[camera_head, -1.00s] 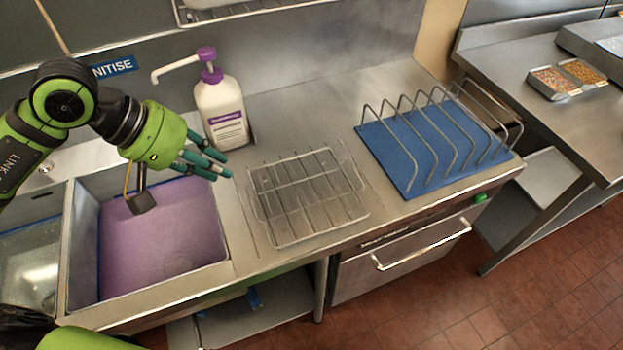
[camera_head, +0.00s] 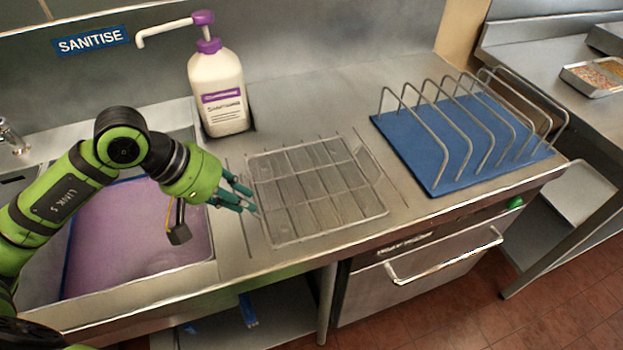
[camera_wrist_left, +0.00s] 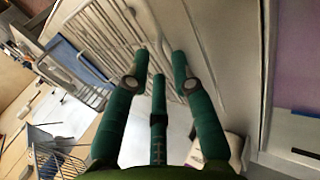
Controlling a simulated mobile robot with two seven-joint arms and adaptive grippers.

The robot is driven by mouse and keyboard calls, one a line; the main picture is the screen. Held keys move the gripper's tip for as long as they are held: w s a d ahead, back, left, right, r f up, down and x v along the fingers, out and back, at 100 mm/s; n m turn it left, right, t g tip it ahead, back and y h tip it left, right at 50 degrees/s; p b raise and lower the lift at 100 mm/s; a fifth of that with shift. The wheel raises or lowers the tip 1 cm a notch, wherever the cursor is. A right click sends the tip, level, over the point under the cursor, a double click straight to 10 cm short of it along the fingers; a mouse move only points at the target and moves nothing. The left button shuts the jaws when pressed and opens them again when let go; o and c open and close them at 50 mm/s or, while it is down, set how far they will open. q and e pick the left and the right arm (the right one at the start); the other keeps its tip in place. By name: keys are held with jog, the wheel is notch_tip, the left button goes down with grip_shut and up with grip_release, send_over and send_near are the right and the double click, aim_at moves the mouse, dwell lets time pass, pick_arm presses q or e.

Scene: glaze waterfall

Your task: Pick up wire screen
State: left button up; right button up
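The wire screen (camera_head: 318,190), a rectangular metal grid, lies flat on the steel counter in the middle of the head view. My left gripper (camera_head: 247,198), with green-teal fingers, is beside the screen's left edge. Its fingers are spread and hold nothing. In the left wrist view the fingertips (camera_wrist_left: 160,66) point at the wires of the screen (camera_wrist_left: 98,38) near its rim. I cannot tell whether they touch it. My right gripper is not in view.
A sink (camera_head: 185,262) with purple liquid is left of the screen. A sanitiser pump bottle (camera_head: 220,88) stands behind it. A blue board (camera_head: 405,140) with wire loops (camera_head: 462,140) is at right. The counter's front edge lies close before the screen.

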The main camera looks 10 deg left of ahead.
aim_at(262, 211)
pick_arm(q)
jog(key=shift+p+x, duration=0.3)
jog(key=shift+x, duration=1.3)
grip_shut()
jog(key=shift+r, duration=0.15)
